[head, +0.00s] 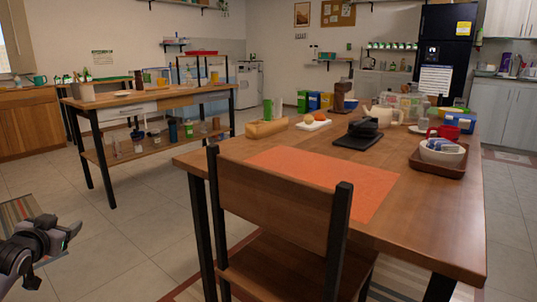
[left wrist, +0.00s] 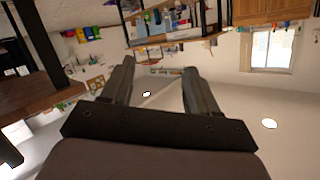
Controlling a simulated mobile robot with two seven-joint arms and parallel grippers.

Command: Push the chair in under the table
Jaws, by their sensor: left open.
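The chair (head: 270,203) has a wooden back panel between two black posts and stands at the near side of the table. Its wooden seat (head: 275,262) shows below the back, partly cut off by the lower edge. The wooden table (head: 440,215) has black legs, and an orange mat lies on its top behind the chair back. My left gripper (head: 50,245) is at the lower left, well apart from the chair. In the left wrist view my left gripper (left wrist: 158,85) is open and empty, with the room upside down. My right gripper is not in view.
On the table are a tray with a bowl (head: 443,152), a black device (head: 363,132), a wooden box (head: 267,127) and several jars. A workbench (head: 150,98) stands at the back left. Tiled floor (head: 125,220) is clear between my left gripper and the chair.

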